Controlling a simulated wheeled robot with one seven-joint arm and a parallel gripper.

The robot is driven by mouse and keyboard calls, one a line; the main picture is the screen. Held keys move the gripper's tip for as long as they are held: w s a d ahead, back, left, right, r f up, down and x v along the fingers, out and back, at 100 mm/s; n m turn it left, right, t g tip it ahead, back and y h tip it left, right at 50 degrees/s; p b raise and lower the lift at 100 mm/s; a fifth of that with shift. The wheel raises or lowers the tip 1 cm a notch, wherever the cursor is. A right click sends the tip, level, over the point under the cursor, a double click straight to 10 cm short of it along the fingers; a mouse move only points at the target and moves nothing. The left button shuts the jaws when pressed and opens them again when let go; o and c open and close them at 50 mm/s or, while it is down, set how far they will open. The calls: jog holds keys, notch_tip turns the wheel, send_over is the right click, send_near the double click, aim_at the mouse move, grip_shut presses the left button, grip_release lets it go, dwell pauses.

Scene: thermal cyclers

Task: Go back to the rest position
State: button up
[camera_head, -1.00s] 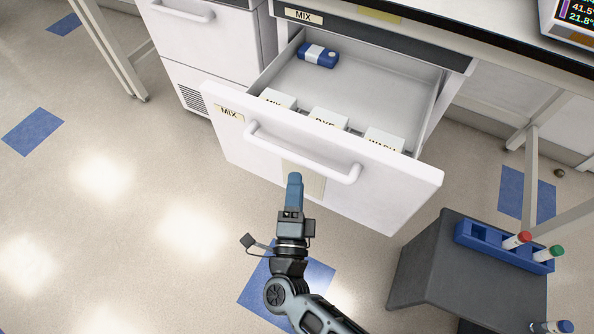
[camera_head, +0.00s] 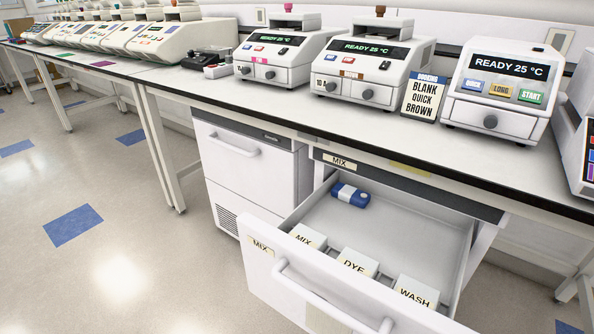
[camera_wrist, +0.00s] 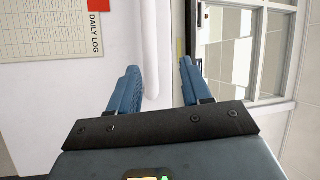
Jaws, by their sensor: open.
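My gripper (camera_wrist: 160,88) shows in the wrist view with its two blue fingers spread apart and nothing between them. It is not in the head view now. In the wrist view it faces a wall with a daily log sheet (camera_wrist: 48,30) at the upper left and a paned window or door (camera_wrist: 232,50) at the right.
The MIX drawer (camera_head: 425,225) stands pulled open below the bench (camera_head: 290,107). It holds boxes labelled MIX (camera_head: 308,236), DYE (camera_head: 354,263) and WASH (camera_head: 415,292), and a blue-and-white item (camera_head: 350,195). Thermal cyclers (camera_head: 500,90) line the bench. The floor at left is clear.

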jog(key=s+d+r+n+g+y+p, duration=0.1)
jog(key=s+d+r+n, duration=0.3)
jog(key=s+r, duration=0.3)
jog(key=s+d+r+n+g+y+p, duration=0.1)
jog(key=s+d+r+n+g, duration=0.1)
jog(key=s+d+r+n, duration=0.2)
jog(key=s+d+r+n+g+y+p, duration=0.1)
jog(key=s+d+r+n, duration=0.3)
jog(key=s, duration=1.3)
notch_tip(320, 180, up, 6)
jog(key=n+g, duration=0.1)
jog(key=n, duration=0.3)
jog(key=shift+d+n, duration=0.25)
jog(key=shift+n, duration=0.15)
